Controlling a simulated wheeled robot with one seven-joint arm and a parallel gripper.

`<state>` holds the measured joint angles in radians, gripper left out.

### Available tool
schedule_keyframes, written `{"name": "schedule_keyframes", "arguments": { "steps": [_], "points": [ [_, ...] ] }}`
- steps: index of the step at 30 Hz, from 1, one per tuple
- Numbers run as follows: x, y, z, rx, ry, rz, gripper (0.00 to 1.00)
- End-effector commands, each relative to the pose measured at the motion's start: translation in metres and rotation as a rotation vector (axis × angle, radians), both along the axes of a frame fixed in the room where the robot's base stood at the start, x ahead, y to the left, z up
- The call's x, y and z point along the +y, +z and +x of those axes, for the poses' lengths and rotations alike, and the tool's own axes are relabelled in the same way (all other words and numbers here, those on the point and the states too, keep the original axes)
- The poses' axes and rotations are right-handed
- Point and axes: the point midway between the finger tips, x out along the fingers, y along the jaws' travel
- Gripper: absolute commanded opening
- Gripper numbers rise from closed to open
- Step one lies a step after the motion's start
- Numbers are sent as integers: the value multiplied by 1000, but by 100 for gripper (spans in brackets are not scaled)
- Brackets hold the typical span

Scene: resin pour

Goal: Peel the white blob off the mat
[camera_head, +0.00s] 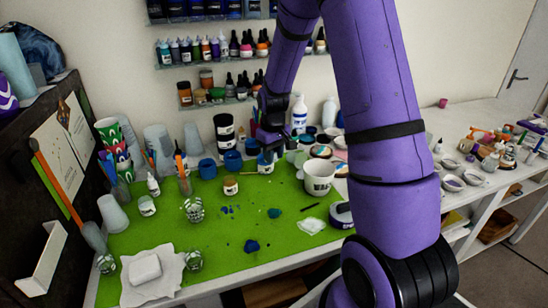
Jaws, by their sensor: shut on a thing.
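A flat white blob (312,226) with an uneven outline lies on the green mat (160,228), toward the mat's right front. My gripper (291,148) is above the back edge of the mat, well behind and a little left of that blob. Its dark fingers are small in this view and are shut. A pale grey-green piece (297,158) shows right under the fingertips and seems to be held by them. Its full shape and its exact contact with the fingers cannot be made out.
A white cup (319,178) stands on the mat's right, near a dark-lidded jar (341,214). Blue blobs (251,246) lie on the mat. A small orange jar (230,186) and blue pots (207,168) stand farther back. A white block (145,268) rests on paper at front left.

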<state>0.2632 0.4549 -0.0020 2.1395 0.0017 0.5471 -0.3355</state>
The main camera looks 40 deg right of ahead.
Motion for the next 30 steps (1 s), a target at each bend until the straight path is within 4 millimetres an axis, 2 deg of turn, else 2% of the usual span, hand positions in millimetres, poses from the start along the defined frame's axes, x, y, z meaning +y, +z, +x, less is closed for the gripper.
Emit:
{"name": "schedule_keyframes", "arguments": {
  "steps": [30],
  "points": [
    [1, 27, 11, 0, 0, 0, 0]
  ]
}}
